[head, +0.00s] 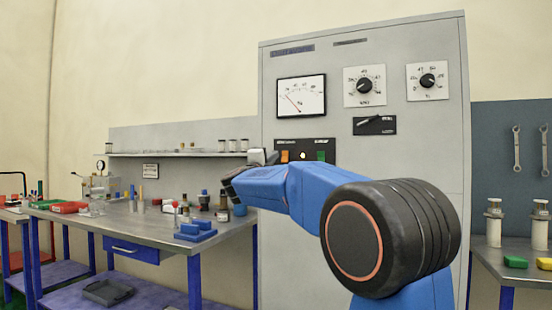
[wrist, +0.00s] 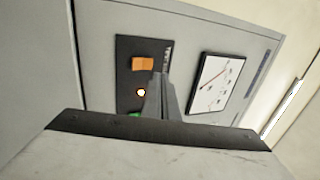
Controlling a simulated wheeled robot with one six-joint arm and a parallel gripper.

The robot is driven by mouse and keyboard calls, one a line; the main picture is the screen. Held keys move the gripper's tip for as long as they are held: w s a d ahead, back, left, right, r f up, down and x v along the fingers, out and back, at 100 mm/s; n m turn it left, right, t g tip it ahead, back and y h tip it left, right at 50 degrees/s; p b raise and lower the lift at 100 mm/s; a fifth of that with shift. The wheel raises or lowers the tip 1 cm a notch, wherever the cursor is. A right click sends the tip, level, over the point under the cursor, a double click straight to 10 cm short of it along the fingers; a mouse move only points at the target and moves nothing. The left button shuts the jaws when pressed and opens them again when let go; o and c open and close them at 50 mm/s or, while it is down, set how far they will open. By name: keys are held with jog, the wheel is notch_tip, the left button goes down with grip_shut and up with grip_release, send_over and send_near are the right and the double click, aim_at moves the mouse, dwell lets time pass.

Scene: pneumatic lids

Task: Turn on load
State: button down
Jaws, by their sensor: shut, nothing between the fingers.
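A grey cabinet (head: 285,95) carries a black switch panel (head: 292,142). On the panel are an orange switch (head: 285,156), a small lit pale lamp (head: 302,155) and a green switch (head: 321,156). The labels are too small to read. In the wrist view the orange switch (wrist: 142,64) and lamp (wrist: 141,92) are clear, and the green switch (wrist: 134,114) is mostly hidden behind my gripper. My gripper (wrist: 158,82) is shut and empty, with its tips in front of the panel. In the head view my gripper (head: 264,157) shows just left of the orange switch; contact cannot be told.
Above the panel is a dial meter (head: 301,97). To its right are two knobs (head: 364,85) (head: 427,81) and a black lever switch (head: 375,125). A cluttered workbench (head: 150,228) stands left and another bench (head: 500,262) right. My blue arm covers the lower cabinet.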

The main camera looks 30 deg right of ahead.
jog(key=s+a, duration=0.3)
jog(key=a, duration=0.1)
jog(key=shift+s+a, duration=0.35)
jog(key=shift+a, duration=0.05)
jog(key=s+a+f+n+t+y, duration=0.1)
jog(key=s+a+f+n+y, duration=0.75)
jog(key=f+n, duration=0.25)
jog(key=s+a+f+n+t+y, duration=0.1)
jog(key=s+a+f+n+y, duration=0.6)
jog(key=a+f+n+y, duration=0.35)
jog(key=s+d+f+n+g+h, duration=0.1)
jog(key=s+d+f+n+g, duration=0.2)
jog(key=s+f, duration=2.5)
jog(key=s+n+g, duration=0.1)
jog(key=n+g, duration=0.3)
jog(key=g, duration=0.3)
jog(key=shift+s+d+g+h, duration=0.3)
jog(key=shift+d+h, duration=0.05)
jog(key=shift+h, duration=0.05)
